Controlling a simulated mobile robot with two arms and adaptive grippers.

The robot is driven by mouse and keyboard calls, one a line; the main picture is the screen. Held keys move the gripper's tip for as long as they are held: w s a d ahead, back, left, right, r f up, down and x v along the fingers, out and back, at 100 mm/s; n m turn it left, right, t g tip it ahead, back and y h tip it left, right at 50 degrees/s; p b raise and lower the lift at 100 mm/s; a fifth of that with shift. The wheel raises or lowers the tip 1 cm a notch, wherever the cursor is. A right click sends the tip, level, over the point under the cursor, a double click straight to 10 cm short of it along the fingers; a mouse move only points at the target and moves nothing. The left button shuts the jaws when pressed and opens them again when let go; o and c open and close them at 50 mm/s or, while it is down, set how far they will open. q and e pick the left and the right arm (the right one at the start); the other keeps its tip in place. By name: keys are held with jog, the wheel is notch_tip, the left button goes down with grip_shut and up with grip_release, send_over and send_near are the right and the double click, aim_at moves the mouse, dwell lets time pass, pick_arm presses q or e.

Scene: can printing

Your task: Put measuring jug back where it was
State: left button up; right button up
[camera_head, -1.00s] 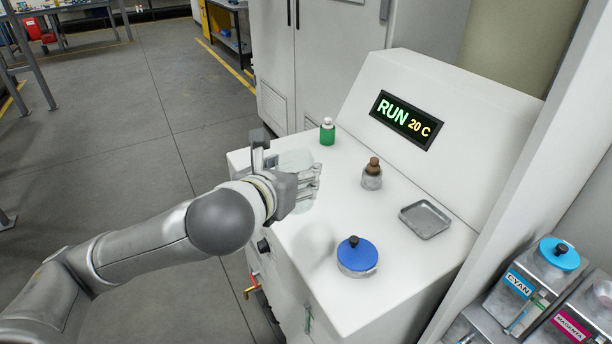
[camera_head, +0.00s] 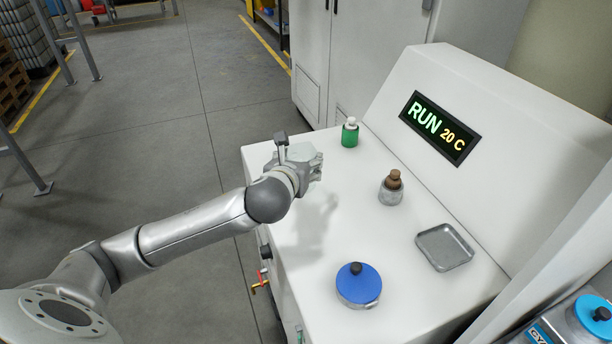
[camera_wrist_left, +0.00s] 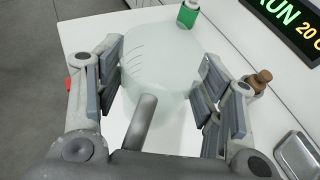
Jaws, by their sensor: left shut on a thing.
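The measuring jug is a pale, translucent vessel (camera_wrist_left: 165,55) between the fingers of my left gripper (camera_wrist_left: 165,88) in the left wrist view. My left gripper (camera_head: 309,170) is shut on it, over the far left part of the white machine top (camera_head: 300,262). In the head view the jug (camera_head: 300,153) is mostly hidden behind the hand. A soft shadow lies on the top below the hand, so the jug looks raised. My right gripper is not in view.
A green bottle (camera_head: 350,136) stands just beyond the jug. A brown-stoppered flask (camera_head: 391,192), a metal tray (camera_head: 444,248) and a blue-lidded pot (camera_head: 358,284) stand to the right and nearer. The sloped panel with the display (camera_head: 437,128) rises behind them.

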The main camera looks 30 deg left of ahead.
pick_arm(q)
jog(key=w+f, duration=0.2)
jog(key=f, duration=0.1)
jog(key=w+a+f+p, duration=0.1)
jog(key=w+f, duration=0.1)
jog(key=f, duration=0.1)
jog(key=w+f, duration=0.2)
jog(key=f, duration=0.1)
jog(key=shift+w+a+f, duration=0.1)
jog(key=shift+a+f, duration=0.05)
jog(key=shift+a, duration=0.2)
jog(key=shift+f, duration=0.2)
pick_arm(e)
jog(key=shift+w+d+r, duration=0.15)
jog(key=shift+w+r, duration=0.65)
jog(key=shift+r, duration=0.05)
pick_arm(q)
jog(key=shift+f, duration=0.15)
jog(key=o, duration=1.1)
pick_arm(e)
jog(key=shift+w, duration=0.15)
pick_arm(q)
jog(key=shift+o, duration=0.2)
